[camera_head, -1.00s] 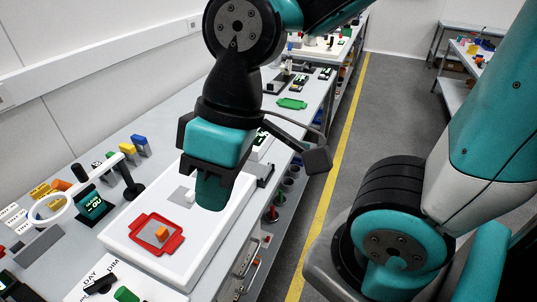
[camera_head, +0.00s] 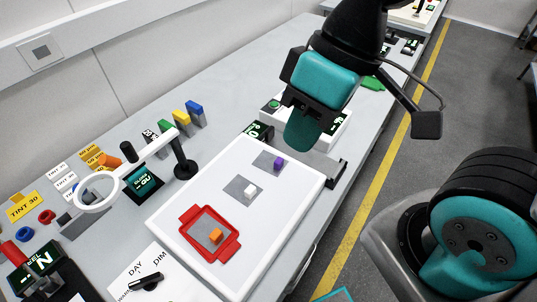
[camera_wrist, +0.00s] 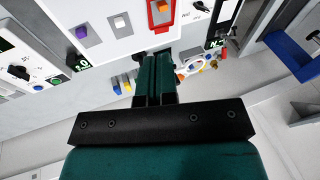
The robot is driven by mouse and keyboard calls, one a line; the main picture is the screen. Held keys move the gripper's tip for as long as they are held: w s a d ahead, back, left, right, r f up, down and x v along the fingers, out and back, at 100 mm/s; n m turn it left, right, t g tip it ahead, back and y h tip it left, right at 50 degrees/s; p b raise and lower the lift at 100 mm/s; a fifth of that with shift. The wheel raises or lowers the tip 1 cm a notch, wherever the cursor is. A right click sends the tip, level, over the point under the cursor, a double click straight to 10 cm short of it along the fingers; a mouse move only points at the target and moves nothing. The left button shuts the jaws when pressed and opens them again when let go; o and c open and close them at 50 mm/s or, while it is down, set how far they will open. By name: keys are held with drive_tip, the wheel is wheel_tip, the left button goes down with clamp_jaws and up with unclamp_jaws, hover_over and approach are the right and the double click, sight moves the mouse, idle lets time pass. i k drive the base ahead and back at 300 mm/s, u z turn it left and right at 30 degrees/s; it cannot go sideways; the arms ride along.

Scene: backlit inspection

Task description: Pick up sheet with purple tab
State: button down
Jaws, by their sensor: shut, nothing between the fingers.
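The sheet with the purple tab (camera_head: 279,163) is a small grey square lying on the white panel (camera_head: 195,208), at its far end. It also shows in the wrist view (camera_wrist: 82,32), at the upper left.
A ring magnifier (camera_head: 97,193) on a black post stands left of the panel. A white device with a green button (camera_head: 275,104) stands beyond the panel, near my gripper. A DAY/DIM dial (camera_head: 147,283) lies at the front. Coloured blocks (camera_head: 182,118) stand at the back left.

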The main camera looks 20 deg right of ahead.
sight(272, 163)
drive_tip(key=k, duration=0.5)
drive_tip(key=u, duration=3.6)
drive_tip(key=k, duration=1.35)
drive_tip(key=z, duration=1.5)
